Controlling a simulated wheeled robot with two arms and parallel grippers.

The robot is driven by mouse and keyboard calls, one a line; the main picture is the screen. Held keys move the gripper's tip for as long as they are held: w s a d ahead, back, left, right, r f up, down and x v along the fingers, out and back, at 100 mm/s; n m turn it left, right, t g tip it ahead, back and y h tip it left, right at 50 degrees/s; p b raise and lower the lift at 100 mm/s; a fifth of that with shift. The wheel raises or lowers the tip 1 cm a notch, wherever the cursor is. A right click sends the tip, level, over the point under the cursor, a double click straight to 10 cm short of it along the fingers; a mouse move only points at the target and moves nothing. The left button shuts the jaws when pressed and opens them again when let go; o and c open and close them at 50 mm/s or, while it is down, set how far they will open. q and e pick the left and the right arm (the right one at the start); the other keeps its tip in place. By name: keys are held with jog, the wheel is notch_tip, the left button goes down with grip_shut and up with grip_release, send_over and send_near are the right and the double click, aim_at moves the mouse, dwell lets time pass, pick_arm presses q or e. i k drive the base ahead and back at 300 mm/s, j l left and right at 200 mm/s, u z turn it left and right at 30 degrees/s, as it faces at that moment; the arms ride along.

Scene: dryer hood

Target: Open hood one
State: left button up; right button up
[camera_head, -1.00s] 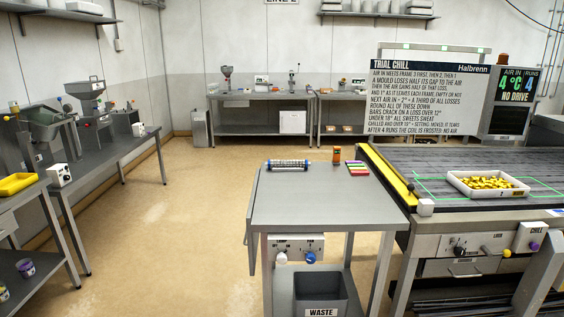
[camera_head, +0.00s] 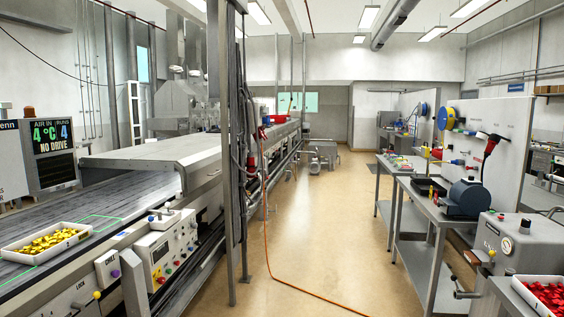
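A grey metal hood (camera_head: 160,152) covers the conveyor line at the left of the head view, just past the display screen. It looks lowered over the belt. I cannot tell whether it is hood one, as no number on it is readable. The belt (camera_head: 75,209) runs under it and carries a white tray (camera_head: 20,254) of yellow pieces, short of the hood. A control box (camera_head: 165,250) with coloured buttons and knobs stands at the belt's near side. Neither of my grippers shows in this view.
A post with cables (camera_head: 228,150) stands beside the line. An orange hose (camera_head: 270,255) lies along the aisle floor. The aisle (camera_head: 325,220) is otherwise clear. Benches with machines (camera_head: 425,195) and a tray of red pieces (camera_head: 545,295) line the right side.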

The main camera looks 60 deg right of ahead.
aim_at(200, 160)
jog(key=z, duration=1.7)
jog(key=i+l+z, duration=0.25)
jog(key=i, duration=1)
jog(key=i+z, duration=0.25)
jog(key=i, duration=3.6)
jog(key=i+u, duration=0.1)
jog(key=i, duration=0.4)
jog(key=i+l+u, duration=0.15)
jog(key=i, duration=0.35)
jog(key=i+l+u, duration=0.1)
jog(key=i, duration=0.4)
jog(key=i+l+u, duration=0.2)
jog(key=i+u, duration=0.2)
jog(key=i+l+u, duration=0.8)
jog(key=k, duration=0.1)
